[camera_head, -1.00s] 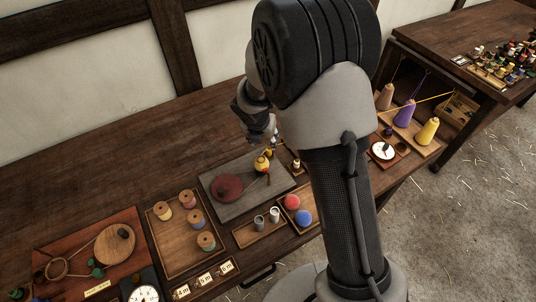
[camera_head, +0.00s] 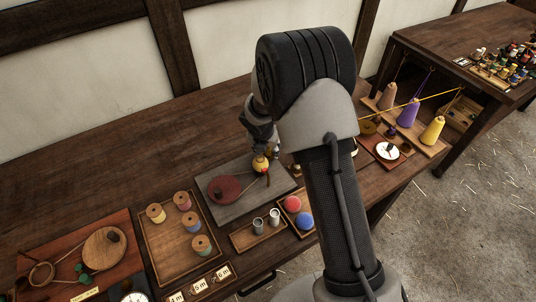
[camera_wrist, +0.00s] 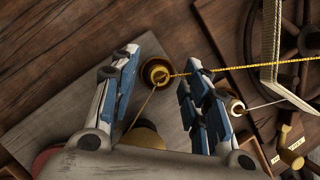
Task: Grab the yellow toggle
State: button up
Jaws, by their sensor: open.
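In the wrist view, a small yellow piece (camera_wrist: 164,77), likely the yellow toggle, shows at the end of a yellow cord (camera_wrist: 240,67). It lies over a round brass-coloured fitting (camera_wrist: 153,69) on the grey board (camera_wrist: 60,115). My gripper (camera_wrist: 160,70) is open, with blue-padded fingers on either side of the fitting and no visible contact. Whether the fingers are level with the toggle I cannot tell. In the head view my gripper (camera_head: 271,148) is low over the board's far right part, mostly hidden by my arm; the toggle cannot be made out there.
A second brass-topped post (camera_wrist: 234,106) stands close to the right finger. Spools in a tray (camera_head: 168,250), metal cups (camera_head: 258,225) and coloured cones (camera_head: 408,115) stand around. The table's back left is clear.

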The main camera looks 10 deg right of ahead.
jog(key=shift+c, duration=0.3)
jog(key=c, duration=0.9)
jog(key=shift+r, duration=0.1)
